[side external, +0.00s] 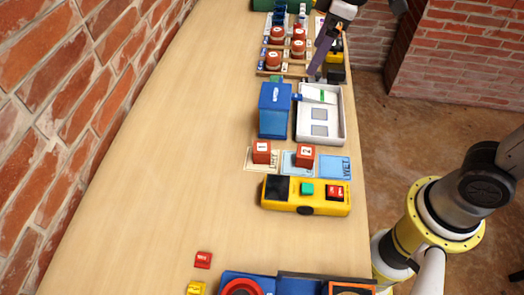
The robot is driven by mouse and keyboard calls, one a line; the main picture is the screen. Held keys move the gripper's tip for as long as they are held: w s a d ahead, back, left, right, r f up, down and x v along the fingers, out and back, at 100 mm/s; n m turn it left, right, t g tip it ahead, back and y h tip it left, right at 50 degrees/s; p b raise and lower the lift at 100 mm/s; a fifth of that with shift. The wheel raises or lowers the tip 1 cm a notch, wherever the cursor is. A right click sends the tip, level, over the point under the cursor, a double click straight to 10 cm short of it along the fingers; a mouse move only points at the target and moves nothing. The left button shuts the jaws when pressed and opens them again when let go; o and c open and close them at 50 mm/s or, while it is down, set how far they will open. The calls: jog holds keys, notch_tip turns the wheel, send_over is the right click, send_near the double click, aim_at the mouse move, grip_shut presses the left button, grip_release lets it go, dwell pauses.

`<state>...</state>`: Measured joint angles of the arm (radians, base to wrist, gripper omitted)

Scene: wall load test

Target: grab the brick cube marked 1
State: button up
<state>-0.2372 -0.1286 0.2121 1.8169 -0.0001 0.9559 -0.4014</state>
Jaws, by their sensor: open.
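The brick cube marked 1 (261,152) is a small red-brown block with a white label on top. It sits on a pale card in the middle of the bench, left of a similar cube marked 2 (305,156). My gripper (328,32) is at the top of the view, over the far end of the bench, well away from both cubes. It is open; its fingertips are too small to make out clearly. A long purple-grey piece (322,52) slants down beside it; I cannot tell whether it is part of the gripper.
Behind the cubes stand a blue box (274,110) and a white tray (336,131). A yellow device (280,203) lies just in front. A wooden rack (272,72) with several red-brown pieces is farther back. The brick wall (65,85) borders the left; the bench's left side is clear.

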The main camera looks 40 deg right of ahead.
jog(key=w+a+f+n+g, duration=0.2)
jog(key=w+a+f, duration=0.2)
jog(key=a+f, duration=0.2)
jog(key=g, duration=0.1)
send_over(262, 147)
notch_tip(262, 147, down, 8)
jog(key=shift+n+h, duration=0.4)
jog(key=f, duration=0.8)
jog(key=shift+s+d, duration=0.15)
jog(key=shift+s, duration=0.1)
jog(key=shift+w+a+f, duration=0.1)
jog(key=shift+w+f, duration=0.05)
jog(key=shift+f, duration=1.2)
jog(key=shift+w+a+f, duration=0.1)
jog(key=shift+f, duration=1.2)
grip_shut()
jog(key=shift+r, duration=0.1)
